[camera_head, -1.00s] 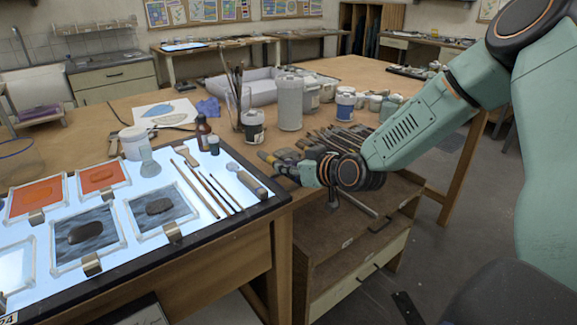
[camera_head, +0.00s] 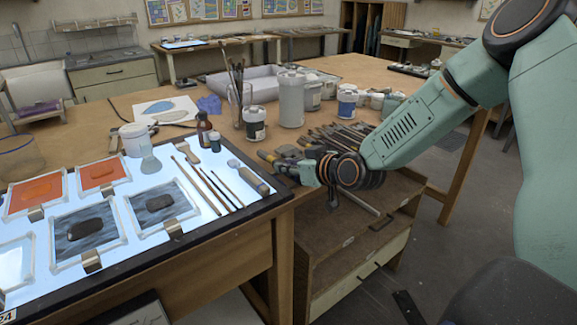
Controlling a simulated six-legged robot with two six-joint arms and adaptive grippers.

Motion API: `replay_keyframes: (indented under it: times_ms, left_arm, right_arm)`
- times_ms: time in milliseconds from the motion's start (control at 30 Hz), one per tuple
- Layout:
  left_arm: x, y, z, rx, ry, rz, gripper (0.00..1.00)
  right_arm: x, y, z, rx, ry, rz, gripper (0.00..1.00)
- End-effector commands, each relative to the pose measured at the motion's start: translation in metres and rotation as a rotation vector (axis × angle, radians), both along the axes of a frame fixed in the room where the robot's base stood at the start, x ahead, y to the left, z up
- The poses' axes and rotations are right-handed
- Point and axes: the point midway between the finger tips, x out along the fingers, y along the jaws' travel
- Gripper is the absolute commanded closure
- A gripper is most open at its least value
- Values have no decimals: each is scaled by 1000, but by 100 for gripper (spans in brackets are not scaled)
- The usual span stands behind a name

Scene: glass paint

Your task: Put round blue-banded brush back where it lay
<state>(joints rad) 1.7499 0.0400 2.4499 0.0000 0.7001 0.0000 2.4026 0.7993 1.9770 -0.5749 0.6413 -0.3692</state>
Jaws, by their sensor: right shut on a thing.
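My right gripper (camera_head: 287,169) is low over the near edge of the wooden table, just right of the light panel. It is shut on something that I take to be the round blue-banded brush. The blue band cannot be made out, and the gripper largely hides what it holds. A row of brushes and tools (camera_head: 335,136) lies on the wood just behind the gripper. Several thin brushes (camera_head: 208,187) lie on the lit panel (camera_head: 190,225) to the left. My left gripper is out of view.
A handled scraper (camera_head: 250,178) lies near the panel's right edge. Small bottles (camera_head: 203,128), a jar of brushes (camera_head: 238,105) and a tall pale container (camera_head: 290,100) stand behind. Glass panes (camera_head: 85,230) fill the panel's left. An open wooden drawer cabinet (camera_head: 335,250) is below the gripper.

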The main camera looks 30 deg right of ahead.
Motion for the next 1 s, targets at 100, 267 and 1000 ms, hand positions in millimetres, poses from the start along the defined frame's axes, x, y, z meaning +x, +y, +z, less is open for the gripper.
replay_keyframes:
  times_ms: [100, 267, 1000]
  left_arm:
    - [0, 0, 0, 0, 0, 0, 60]
    - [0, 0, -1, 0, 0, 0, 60]
    - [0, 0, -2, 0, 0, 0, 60]
  right_arm:
    - [0, 0, 0, 0, -1, 0, 100]
    - [0, 0, -2, 0, -1, 0, 100]
    - [0, 0, -4, 0, 0, 0, 54]
